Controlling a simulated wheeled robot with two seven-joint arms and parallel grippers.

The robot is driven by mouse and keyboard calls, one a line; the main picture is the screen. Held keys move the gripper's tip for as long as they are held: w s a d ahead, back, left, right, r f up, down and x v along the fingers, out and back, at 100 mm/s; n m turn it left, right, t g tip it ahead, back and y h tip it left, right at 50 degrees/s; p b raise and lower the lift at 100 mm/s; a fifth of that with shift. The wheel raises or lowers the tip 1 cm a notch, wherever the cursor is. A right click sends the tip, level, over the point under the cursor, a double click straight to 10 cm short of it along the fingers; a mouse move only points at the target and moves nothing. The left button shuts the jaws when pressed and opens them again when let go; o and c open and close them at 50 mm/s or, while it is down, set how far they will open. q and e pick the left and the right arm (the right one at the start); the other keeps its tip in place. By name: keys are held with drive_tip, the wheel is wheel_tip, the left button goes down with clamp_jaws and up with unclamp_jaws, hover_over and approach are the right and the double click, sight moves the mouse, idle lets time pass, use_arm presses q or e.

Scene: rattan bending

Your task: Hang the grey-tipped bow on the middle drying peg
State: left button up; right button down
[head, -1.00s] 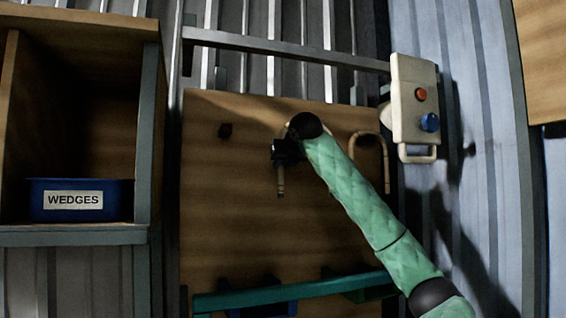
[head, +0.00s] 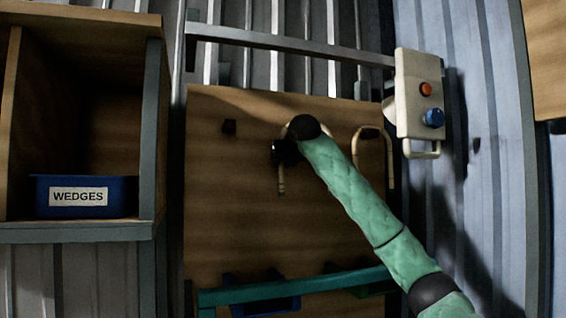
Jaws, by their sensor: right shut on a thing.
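My right gripper (head: 284,153) is dark, small and partly hidden by my wrist, in front of the middle of the wooden board. It is shut on a pale bent bow (head: 281,180). One leg of this bow hangs down below the jaws with a darker band near its end; part of its curve shows beside my wrist. The tip's colour is hard to tell. The middle peg is hidden behind my gripper and wrist, so I cannot tell whether the bow touches it. My left gripper is out of view.
Another pale bow (head: 387,160) hangs at right. A switch box (head: 411,92) is beside it, a teal rail (head: 285,290) and blue bin (head: 262,307) below. The WEDGES bin (head: 122,196) is on the left shelf.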

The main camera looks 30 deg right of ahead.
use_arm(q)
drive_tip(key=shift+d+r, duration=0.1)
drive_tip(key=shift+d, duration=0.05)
use_arm(e)
drive_tip(key=c, duration=1.3)
unclamp_jaws()
drive_tip(key=shift+o, duration=0.2)
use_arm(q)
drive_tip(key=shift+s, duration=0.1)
use_arm(e)
drive_tip(key=shift+s, duration=0.1)
use_arm(q)
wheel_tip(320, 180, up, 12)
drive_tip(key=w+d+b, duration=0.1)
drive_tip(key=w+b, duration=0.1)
drive_tip(key=b, duration=0.1)
use_arm(e)
drive_tip(key=v, duration=0.7)
drive_tip(key=shift+s, duration=0.25)
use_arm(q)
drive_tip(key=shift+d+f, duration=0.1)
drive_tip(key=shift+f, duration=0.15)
use_arm(e)
drive_tip(key=shift+a+r, duration=0.1)
drive_tip(key=shift+a, duration=0.05)
